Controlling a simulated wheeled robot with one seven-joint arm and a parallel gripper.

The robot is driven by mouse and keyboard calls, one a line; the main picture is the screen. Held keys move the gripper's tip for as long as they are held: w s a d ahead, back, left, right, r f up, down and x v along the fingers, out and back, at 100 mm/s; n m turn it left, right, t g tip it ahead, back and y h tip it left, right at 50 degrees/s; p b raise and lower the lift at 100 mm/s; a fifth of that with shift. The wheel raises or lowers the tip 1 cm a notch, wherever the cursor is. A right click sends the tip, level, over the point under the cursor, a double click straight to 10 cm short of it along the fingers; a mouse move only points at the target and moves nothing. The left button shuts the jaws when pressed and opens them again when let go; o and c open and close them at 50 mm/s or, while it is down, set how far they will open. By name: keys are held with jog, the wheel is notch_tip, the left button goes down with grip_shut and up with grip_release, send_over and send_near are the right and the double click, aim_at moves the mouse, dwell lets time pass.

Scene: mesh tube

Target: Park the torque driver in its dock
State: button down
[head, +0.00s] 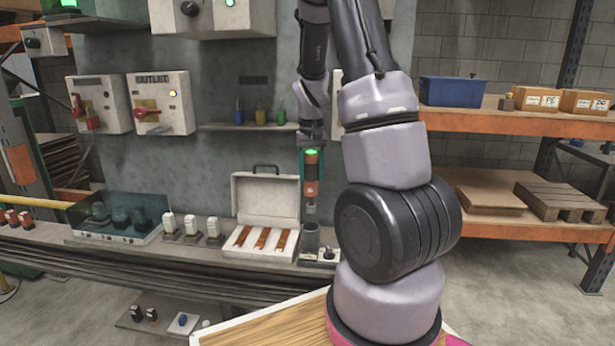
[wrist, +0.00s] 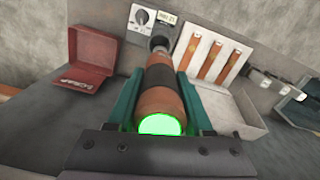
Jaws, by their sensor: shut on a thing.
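The torque driver (head: 311,188) is orange and black with a lit green cap, held upright in the head view. My gripper (head: 312,163) is shut on it, with teal fingers on both sides of its body. In the wrist view the driver (wrist: 163,90) points away from the camera, green end nearest, between the teal fingers of my gripper (wrist: 160,100). The dock (head: 310,237) is a dark grey cup on the bench just below the driver's tip. In the wrist view the dock (wrist: 160,44) shows partly behind the driver's far end. The tip appears above the cup, apart from it in the head view.
An open white case (head: 265,208) with orange strips stands left of the dock. A box with a knob (head: 328,254) sits at the dock's base. A red case (wrist: 90,62) lies on the bench in the wrist view. Several white-topped items (head: 191,225) stand farther left.

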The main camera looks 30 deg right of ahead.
aim_at(311, 205)
jog(key=shift+f, duration=6.15)
dwell(1.8)
